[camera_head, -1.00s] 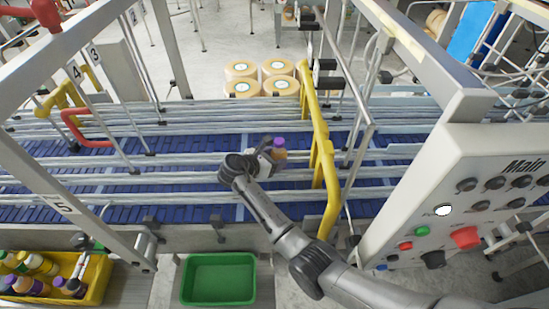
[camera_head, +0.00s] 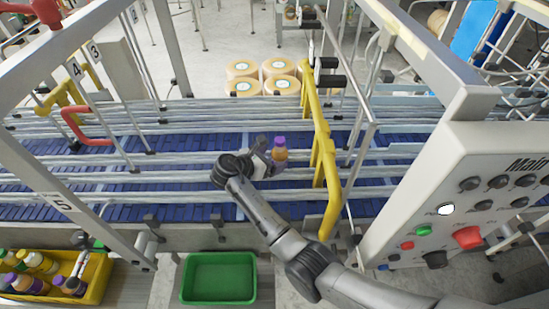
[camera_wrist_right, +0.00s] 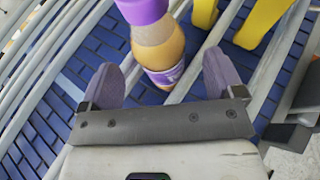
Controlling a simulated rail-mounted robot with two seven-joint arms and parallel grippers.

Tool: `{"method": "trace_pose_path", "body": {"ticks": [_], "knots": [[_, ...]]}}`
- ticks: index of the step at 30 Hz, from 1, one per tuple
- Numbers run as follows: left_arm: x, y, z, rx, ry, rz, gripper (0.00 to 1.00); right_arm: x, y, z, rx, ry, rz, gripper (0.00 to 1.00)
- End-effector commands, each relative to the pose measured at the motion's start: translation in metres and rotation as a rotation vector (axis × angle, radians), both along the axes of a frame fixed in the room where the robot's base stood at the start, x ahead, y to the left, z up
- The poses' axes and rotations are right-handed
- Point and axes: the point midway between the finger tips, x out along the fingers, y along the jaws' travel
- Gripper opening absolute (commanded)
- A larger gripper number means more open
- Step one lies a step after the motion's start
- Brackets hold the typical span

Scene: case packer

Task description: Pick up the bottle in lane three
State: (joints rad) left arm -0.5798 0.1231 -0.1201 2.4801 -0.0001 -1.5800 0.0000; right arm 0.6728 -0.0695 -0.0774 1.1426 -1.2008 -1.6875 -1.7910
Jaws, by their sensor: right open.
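The bottle (camera_head: 279,150) has a purple cap and orange-brown contents, and stands on the blue conveyor between metal lane rails. In the right wrist view the bottle (camera_wrist_right: 157,45) shows its cap and a purple label band, just beyond and between the fingers. My right gripper (camera_head: 268,155) is at the bottle's left side in the head view. Its two purple-grey fingers (camera_wrist_right: 167,82) are open and apart, with nothing clearly held between them. My left gripper is not in view.
Yellow rail bars (camera_head: 321,150) stand just right of the bottle. A green bin (camera_head: 219,296) and a yellow crate of bottles (camera_head: 98,280) sit in front of the conveyor. The control panel (camera_head: 455,215) is at right. Round tubs (camera_head: 243,69) stand behind.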

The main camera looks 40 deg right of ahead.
Motion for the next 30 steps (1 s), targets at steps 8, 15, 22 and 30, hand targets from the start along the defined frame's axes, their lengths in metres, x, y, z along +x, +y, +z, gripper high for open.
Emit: {"method": "trace_pose_path", "body": {"ticks": [8, 15, 22, 30], "knots": [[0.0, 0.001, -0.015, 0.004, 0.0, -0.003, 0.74, -0.003, 0.053, 0.02, 0.002, -0.003, 0.003, 0.87], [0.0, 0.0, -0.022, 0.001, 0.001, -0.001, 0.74, -0.006, 0.087, 0.035, 0.002, -0.001, 0.003, 0.87], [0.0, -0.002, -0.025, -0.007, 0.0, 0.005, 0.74, -0.008, 0.103, 0.042, 0.0, -0.001, 0.002, 0.87], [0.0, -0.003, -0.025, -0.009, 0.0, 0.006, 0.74, -0.008, 0.106, 0.044, 0.0, 0.0, 0.001, 0.87]]}}
